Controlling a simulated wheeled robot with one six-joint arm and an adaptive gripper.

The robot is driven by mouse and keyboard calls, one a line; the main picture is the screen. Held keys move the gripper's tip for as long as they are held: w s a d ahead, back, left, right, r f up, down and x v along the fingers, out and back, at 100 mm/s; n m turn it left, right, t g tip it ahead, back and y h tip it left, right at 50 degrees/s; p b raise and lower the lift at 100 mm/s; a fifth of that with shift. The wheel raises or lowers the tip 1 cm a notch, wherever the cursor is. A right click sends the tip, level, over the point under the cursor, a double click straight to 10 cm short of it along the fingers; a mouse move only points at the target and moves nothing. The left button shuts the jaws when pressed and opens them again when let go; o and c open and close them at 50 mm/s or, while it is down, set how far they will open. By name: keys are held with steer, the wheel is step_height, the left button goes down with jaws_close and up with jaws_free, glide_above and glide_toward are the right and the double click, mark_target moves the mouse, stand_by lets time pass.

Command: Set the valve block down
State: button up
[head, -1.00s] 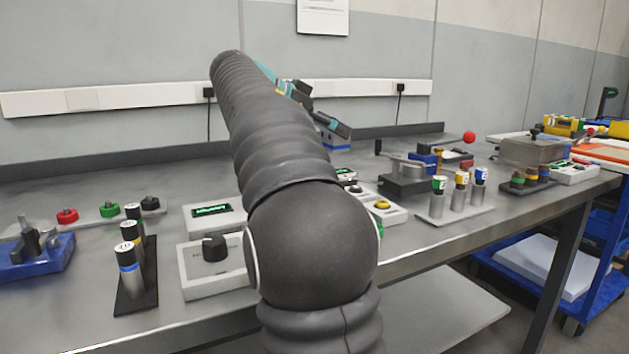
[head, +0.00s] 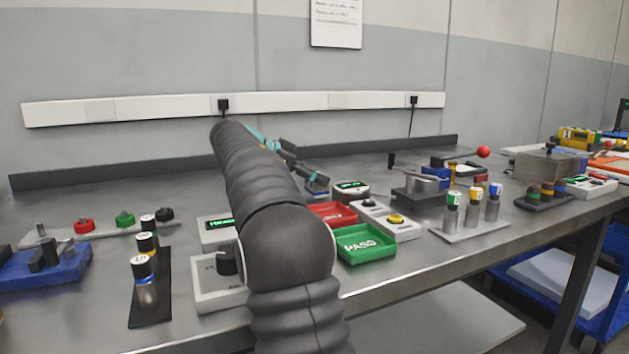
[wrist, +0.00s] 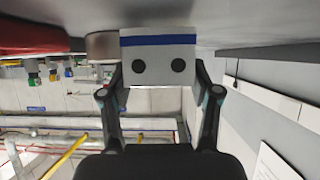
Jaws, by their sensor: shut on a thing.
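The valve block (wrist: 158,48) is pale grey with a blue stripe and two dark round holes in the wrist view. My gripper (wrist: 158,78) is shut on it, one finger at each side. The wrist picture appears upside down, with the bench top (wrist: 225,20) along its upper edge, close to the block's striped end. I cannot tell whether they touch. In the head view, my gripper (head: 308,172) is partly hidden behind my arm, and a small blue and grey part of the block (head: 317,189) shows low over the bench.
A round device with a display (head: 350,190) stands just right of the block. A red tray (head: 333,213) and green PASS tray (head: 365,244) lie nearer. A grey box with a knob (head: 215,280) is at the front. Bare bench lies behind, towards the wall.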

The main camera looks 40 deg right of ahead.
steer(key=shift+f, duration=0.2)
steer(key=shift+f, duration=0.15)
steer(key=o, duration=1.4)
